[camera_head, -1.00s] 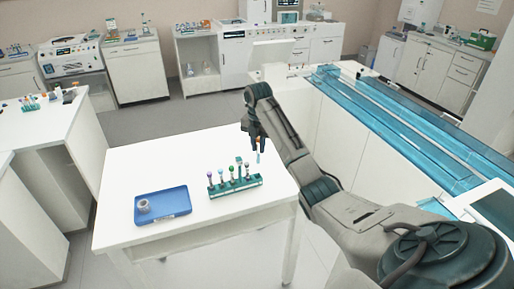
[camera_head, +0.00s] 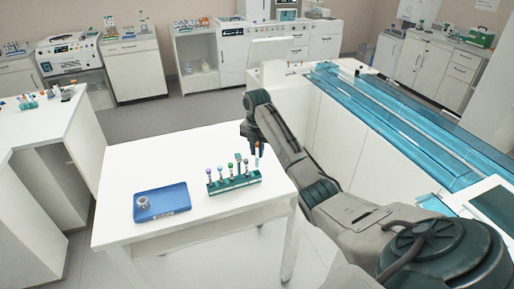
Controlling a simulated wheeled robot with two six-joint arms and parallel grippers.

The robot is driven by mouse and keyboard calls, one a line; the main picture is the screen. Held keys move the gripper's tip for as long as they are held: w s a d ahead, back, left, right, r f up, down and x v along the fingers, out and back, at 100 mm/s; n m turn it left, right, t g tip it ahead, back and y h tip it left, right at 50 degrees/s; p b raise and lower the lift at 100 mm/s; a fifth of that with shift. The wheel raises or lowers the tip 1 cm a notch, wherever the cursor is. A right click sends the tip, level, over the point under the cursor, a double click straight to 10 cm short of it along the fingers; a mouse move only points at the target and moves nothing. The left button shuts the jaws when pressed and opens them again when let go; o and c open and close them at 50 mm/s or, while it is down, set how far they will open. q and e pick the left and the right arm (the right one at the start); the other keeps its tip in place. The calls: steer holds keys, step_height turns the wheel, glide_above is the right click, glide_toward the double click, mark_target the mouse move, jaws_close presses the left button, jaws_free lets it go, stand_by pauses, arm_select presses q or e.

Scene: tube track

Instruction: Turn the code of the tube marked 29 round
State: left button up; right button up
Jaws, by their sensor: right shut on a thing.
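My right gripper (camera_head: 256,144) is shut on a small tube (camera_head: 258,155) and holds it upright, just past the back right end of the green rack (camera_head: 233,185). The tube's cap looks reddish orange. I cannot tell whether its lower end is above the rack or inside it. Several other capped tubes stand in the rack, among them one with a purple cap (camera_head: 209,168) and one with a green cap (camera_head: 231,166). No number or code can be read at this size. My left gripper is not in view.
A blue tray (camera_head: 172,213) holding a small grey round item (camera_head: 142,202) lies left of the rack on the white table (camera_head: 135,163). A blue transparent track (camera_head: 385,115) runs along the bench at right. The table's back left is clear.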

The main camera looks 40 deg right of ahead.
mark_target(257, 162)
steer(key=shift+f+b, duration=0.55)
steer(key=shift+f, duration=2.3)
steer(key=shift+r+n+p, duration=0.15)
steer(key=shift+n+p, duration=0.25)
steer(key=shift+n, duration=0.1)
steer(key=shift+n+p, duration=0.45)
steer(key=shift+n, duration=0.75)
steer(key=n, duration=0.3)
steer(key=shift+d, duration=0.1)
steer(key=shift+f, duration=0.3)
steer(key=o, duration=0.8)
